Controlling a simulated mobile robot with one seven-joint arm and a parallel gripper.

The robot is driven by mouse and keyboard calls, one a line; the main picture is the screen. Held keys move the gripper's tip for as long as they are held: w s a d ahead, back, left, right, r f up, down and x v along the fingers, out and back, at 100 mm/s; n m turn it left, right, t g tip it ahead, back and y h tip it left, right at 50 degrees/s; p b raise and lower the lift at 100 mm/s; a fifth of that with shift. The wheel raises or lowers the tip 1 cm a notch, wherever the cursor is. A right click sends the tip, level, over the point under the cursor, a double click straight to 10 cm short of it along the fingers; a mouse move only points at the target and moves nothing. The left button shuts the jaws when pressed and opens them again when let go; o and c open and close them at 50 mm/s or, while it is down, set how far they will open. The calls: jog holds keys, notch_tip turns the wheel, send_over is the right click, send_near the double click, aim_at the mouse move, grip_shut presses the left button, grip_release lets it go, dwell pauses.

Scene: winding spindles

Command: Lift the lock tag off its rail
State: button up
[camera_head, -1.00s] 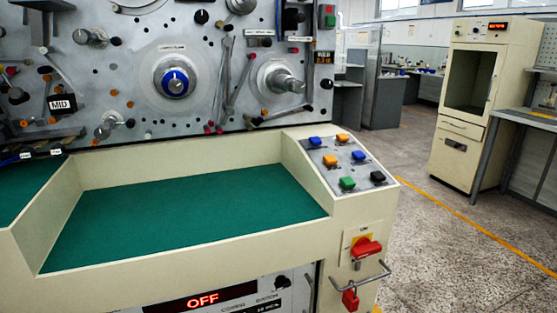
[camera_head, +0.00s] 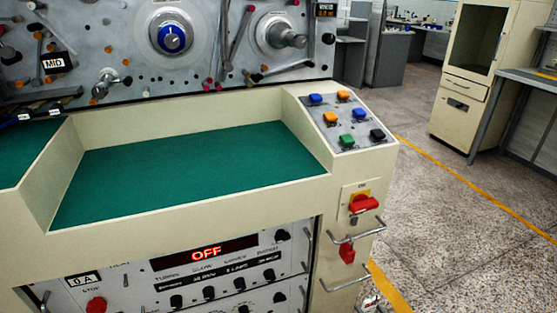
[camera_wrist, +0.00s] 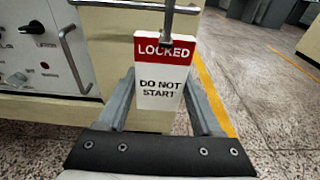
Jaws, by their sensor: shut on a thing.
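The lock tag (camera_wrist: 163,88) is a red and white plate reading "LOCKED DO NOT START", upright in the middle of the wrist view. My gripper (camera_wrist: 161,76) is shut on it, with one grey finger along each side edge. A grey hook (camera_wrist: 168,22) rises from the tag's top to the metal rail (camera_wrist: 120,4). The hook overlaps the rail in the picture; whether it bears on it I cannot tell. In the head view a lower rail (camera_head: 344,282) shows on the cabinet front, with a small, unclear red and white piece (camera_head: 371,300) at its right end.
A red padlock (camera_head: 347,251) hangs by the upper rail (camera_head: 356,231), under a red rotary switch (camera_head: 363,204). The control panel (camera_head: 205,270) with knobs is left of the rails. Open floor (camera_head: 450,230) lies to the right.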

dwell(0.3)
jog(key=r+p+v, duration=0.1)
jog(key=p+v, duration=0.2)
jog(key=v, duration=0.5)
jog(key=shift+r, duration=0.4)
